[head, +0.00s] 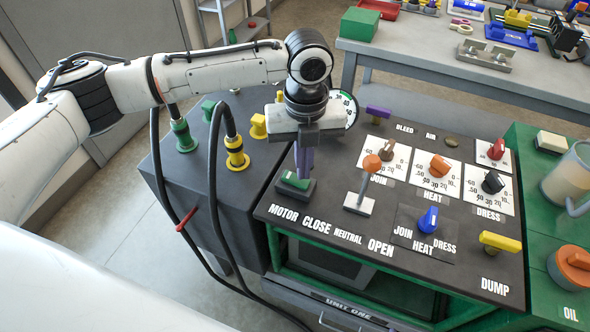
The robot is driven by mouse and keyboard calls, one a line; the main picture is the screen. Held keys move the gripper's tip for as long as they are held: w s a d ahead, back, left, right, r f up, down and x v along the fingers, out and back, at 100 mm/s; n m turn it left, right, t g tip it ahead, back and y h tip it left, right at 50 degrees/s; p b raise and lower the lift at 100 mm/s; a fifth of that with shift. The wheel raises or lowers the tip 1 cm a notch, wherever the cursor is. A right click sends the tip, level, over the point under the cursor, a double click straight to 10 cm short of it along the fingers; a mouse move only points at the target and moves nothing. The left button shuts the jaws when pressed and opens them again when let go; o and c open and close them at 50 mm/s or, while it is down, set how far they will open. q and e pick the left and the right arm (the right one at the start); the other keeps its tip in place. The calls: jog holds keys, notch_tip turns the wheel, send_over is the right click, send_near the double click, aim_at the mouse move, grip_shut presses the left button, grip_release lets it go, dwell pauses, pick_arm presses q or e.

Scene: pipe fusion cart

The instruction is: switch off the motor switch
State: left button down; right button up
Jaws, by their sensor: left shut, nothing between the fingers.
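The motor switch is a green rocker (292,181) on a dark base, at the left edge of the black control panel (330,237), just behind the MOTOR label. My left gripper (303,174) points down at the switch, its purple-grey fingers shut and empty. Its fingertips are at the right end of the rocker; I cannot tell whether they touch it. The fingers and wrist hide part of the rocker's surroundings. My right gripper is out of view.
An orange-knobbed lever (371,164) stands just right of the switch. Further right are the blue selector (429,220) and yellow dump handle (499,243). Black hoses with yellow (236,155) and green (183,136) fittings are at left. A cluttered workbench (470,73) is behind.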

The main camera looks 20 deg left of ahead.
pick_arm(q)
jog(key=shift+r+p, duration=1.65)
notch_tip(320, 180, up, 2)
jog(key=shift+r, duration=0.1)
